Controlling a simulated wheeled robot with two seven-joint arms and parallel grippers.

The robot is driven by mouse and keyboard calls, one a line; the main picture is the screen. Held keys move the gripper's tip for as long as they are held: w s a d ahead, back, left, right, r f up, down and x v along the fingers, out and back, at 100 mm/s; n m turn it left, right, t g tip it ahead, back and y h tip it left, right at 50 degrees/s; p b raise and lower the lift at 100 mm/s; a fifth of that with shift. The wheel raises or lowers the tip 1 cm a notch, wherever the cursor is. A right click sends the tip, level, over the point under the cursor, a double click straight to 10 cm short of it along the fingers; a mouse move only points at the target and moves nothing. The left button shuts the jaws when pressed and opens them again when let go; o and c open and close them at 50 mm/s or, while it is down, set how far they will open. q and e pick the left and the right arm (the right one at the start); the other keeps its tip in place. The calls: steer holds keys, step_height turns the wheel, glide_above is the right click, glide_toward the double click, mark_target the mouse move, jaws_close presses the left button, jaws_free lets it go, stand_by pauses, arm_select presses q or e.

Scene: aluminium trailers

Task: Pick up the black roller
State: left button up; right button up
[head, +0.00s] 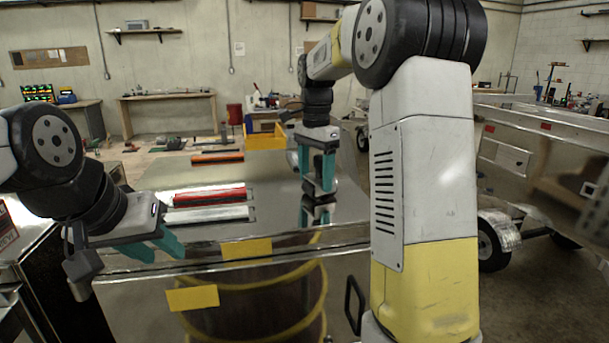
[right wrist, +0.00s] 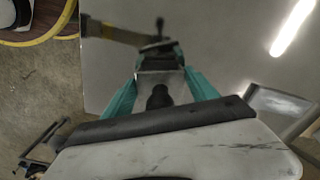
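A red bar-shaped tool (head: 210,195) and a silver-grey flat piece (head: 208,214) lie side by side on the shiny metal top (head: 275,200). My right gripper (head: 318,190) points down over this top, to the right of both, with its teal fingers apart.
An orange bar-shaped tool (head: 217,157) lies further back. A yellow bin (head: 265,135) stands behind the top. Yellow labels (head: 192,298) mark its front side. An aluminium trailer (head: 540,150) stands at the right. A workbench (head: 168,97) is at the back wall.

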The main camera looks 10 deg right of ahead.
mark_target(316, 156)
steer(key=shift+c, duration=1.3)
steer(key=shift+r, duration=0.8)
step_height(316, 156, up, 2)
steer(key=shift+r, duration=0.1)
steer(key=s+a, duration=0.2)
steer(key=s, duration=0.3)
steer(key=s+a, duration=0.2)
steer(key=s, duration=0.3)
steer(key=s+a+r, duration=0.1)
steer(key=s+a, duration=0.1)
steer(key=s, duration=0.3)
steer(key=shift+r, duration=0.1)
steer(key=shift+c, duration=0.9)
